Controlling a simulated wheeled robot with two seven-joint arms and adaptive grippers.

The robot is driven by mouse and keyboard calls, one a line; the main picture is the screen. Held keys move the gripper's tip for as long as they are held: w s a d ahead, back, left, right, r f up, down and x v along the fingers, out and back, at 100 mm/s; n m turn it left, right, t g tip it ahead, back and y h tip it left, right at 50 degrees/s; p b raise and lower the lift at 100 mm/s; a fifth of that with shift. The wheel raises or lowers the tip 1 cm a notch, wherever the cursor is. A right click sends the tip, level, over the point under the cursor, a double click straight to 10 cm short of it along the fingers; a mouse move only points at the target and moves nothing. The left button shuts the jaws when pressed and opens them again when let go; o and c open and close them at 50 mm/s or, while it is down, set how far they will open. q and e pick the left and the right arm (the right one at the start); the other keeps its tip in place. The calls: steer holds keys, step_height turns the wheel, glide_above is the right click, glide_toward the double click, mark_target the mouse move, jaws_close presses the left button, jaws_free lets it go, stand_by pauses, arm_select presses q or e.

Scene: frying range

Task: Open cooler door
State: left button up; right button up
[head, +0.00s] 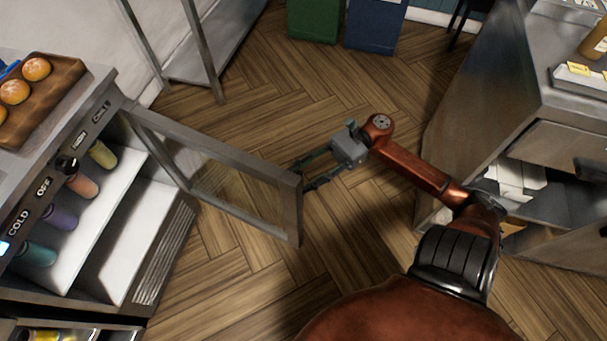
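The cooler (160,262) stands at the left, with its glass door (222,207) swung wide open into the room. The door's grey frame surrounds a clear pane, and its free edge points right. My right gripper (308,176) is at the upper corner of that free edge. Its two fingers are spread apart, with tips close to the frame; I cannot tell whether they touch it. Several coloured bottles, including a teal one (38,254) and an orange one (82,186), stand inside on a white shelf. My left gripper is not in view.
A wooden board (50,100) with buns lies on the cooler's top. A metal counter (500,100) with an open compartment stands at the right, close to my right arm. Green (313,20) and blue (374,25) bins are at the back. The wooden floor between is clear.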

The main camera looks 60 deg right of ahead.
steer(key=v, duration=1.2)
